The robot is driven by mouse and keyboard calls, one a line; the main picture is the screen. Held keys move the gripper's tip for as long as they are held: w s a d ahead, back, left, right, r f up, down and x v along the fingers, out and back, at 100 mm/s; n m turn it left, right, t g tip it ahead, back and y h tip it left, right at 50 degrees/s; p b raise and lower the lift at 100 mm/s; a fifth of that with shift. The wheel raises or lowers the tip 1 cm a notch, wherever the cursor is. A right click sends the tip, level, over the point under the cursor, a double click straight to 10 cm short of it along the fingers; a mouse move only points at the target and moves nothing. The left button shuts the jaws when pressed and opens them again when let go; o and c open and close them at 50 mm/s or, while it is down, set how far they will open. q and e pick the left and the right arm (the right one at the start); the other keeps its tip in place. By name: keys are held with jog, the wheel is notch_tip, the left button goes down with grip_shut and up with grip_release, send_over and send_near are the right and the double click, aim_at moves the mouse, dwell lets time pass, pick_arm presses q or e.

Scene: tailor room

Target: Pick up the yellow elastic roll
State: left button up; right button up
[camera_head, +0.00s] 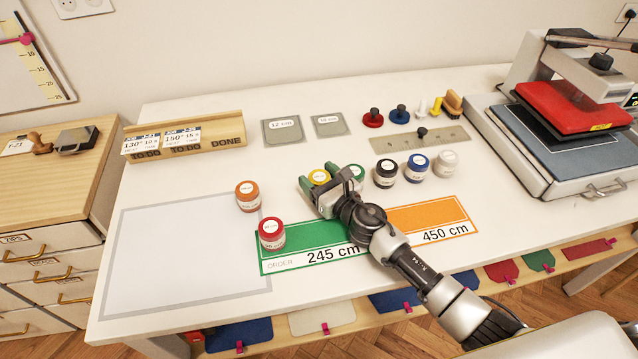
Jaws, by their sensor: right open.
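The yellow elastic roll (319,177) stands on the white table, partly hidden by my right gripper. My right gripper (318,181) is open, with its green-tipped fingers around or just above the yellow roll; I cannot tell whether they touch it. A green roll (357,172) stands close by on the right, partly behind the gripper. My left gripper is not in view.
Black (386,173), blue (416,167) and white (445,163) rolls stand to the right. An orange roll (248,196) and a red roll (271,233) stand to the left. A heat press (570,110) fills the right end. The grey-bordered area (180,255) is clear.

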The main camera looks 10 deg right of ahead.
jog(key=c, duration=0.7)
